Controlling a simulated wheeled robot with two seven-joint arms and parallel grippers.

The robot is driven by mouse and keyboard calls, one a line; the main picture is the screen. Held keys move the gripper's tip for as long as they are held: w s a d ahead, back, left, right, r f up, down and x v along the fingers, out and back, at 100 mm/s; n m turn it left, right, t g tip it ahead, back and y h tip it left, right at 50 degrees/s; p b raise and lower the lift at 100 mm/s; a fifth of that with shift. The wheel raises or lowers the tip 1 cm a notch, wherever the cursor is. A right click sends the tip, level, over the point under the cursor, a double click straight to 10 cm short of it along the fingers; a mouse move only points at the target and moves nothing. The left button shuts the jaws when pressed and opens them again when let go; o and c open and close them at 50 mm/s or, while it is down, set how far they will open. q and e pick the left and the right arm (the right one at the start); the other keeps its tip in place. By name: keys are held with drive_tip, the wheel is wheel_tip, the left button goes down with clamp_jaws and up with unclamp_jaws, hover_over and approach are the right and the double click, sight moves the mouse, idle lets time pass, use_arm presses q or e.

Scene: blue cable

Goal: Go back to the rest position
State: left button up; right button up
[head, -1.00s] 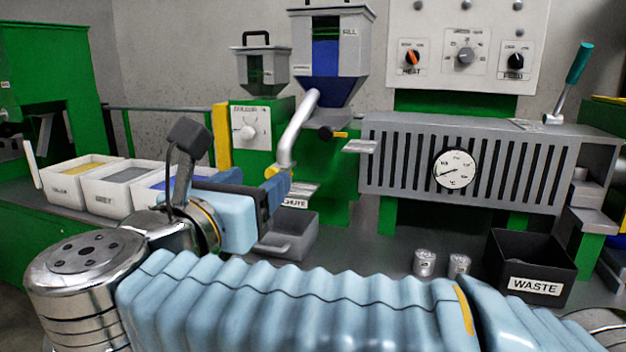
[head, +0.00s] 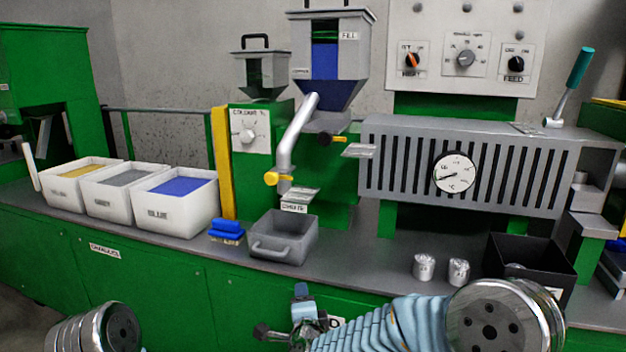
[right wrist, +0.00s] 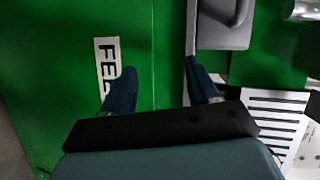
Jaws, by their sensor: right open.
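In the right wrist view my right gripper (right wrist: 160,88) is open, with two dark blue fingers spread apart and nothing between them. It is in front of the green bench front, where a white label (right wrist: 107,72) shows partly hidden by one finger. In the head view my right arm is low at the bottom, in front of the bench, and its wrist is near the bottom middle; the fingers are hard to make out there. Only a metal joint of my left arm shows at the bottom left. My left gripper is out of view.
The grey bench holds bins of yellow (head: 82,183), grey (head: 124,190) and blue (head: 172,203) granules, a blue block (head: 227,232), a grey handled tray (head: 283,240) under the chute, two metal cups (head: 424,267) (head: 459,271) and a black bin (head: 545,277).

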drive_tip(key=s+d+f+n+g+y, duration=0.1)
drive_tip(key=s+d+f+n+g, duration=0.15)
drive_tip(key=f, duration=0.45)
drive_tip(key=s+d+f+n+g, duration=0.2)
drive_tip(key=d+f+n, duration=0.1)
drive_tip(key=f, duration=0.5)
drive_tip(key=s+d+f+n+g, duration=0.2)
drive_tip(key=s+f, duration=0.3)
drive_tip(key=s, duration=0.3)
drive_tip(key=s+d+f+n+g+y, duration=0.1)
drive_tip(key=s+d+f+n+g, duration=0.2)
drive_tip(key=s+f, duration=0.3)
drive_tip(key=s+d+f+n+g, duration=0.3)
drive_tip(key=s+f+g, duration=0.2)
drive_tip(key=s, duration=0.6)
drive_tip(key=shift+d+f+n+y+p, duration=0.25)
drive_tip(key=shift+f+n+y+p, duration=0.15)
drive_tip(key=shift+f, duration=0.3)
